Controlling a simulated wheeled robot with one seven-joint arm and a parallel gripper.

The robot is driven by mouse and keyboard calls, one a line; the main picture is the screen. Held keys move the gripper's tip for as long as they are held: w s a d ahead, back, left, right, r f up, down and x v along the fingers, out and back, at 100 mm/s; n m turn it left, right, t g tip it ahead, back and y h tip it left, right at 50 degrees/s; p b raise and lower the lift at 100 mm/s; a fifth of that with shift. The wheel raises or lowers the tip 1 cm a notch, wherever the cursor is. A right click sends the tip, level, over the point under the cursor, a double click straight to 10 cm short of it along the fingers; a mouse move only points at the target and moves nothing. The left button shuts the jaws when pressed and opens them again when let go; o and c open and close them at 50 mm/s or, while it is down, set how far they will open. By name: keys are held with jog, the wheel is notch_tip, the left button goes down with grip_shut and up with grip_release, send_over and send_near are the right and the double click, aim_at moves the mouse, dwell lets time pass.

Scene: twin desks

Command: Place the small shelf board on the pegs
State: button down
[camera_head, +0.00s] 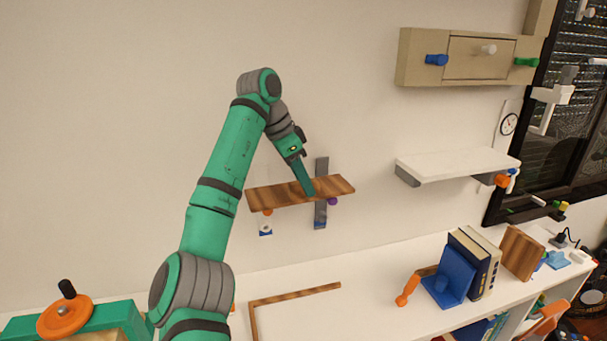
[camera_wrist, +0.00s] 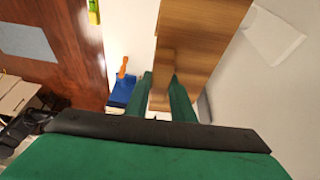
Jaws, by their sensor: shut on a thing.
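The small shelf board (camera_head: 275,195) is a striped wooden plank at the wall, roughly level in the head view. My gripper (camera_head: 308,190) is shut on its front edge near the middle. In the wrist view the board (camera_wrist: 200,35) runs up from between my green fingers (camera_wrist: 165,98). An orange peg (camera_head: 267,212) shows just under the board's left part and a purple peg (camera_head: 332,201) under its right part. I cannot tell whether the board touches them. A grey upright strip (camera_head: 321,217) passes behind the board, which hides its middle.
A white shelf (camera_head: 455,163) is on the wall to the right, below a beige cabinet (camera_head: 480,58) with coloured knobs. On the white desk are a wooden frame piece (camera_head: 295,295), a blue bookend (camera_head: 450,280) and books (camera_head: 478,262). The wall left of the board is clear.

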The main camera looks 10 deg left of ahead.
jog(key=shift+w+f, duration=0.15)
jog(key=shift+f, duration=0.05)
jog(key=shift+s+a, duration=0.2)
jog(key=shift+d, duration=0.2)
jog(key=shift+d, duration=0.2)
jog(key=shift+a, duration=0.35)
dwell(0.4)
jog(key=shift+f, duration=0.5)
jog(key=c, duration=0.9)
grip_release()
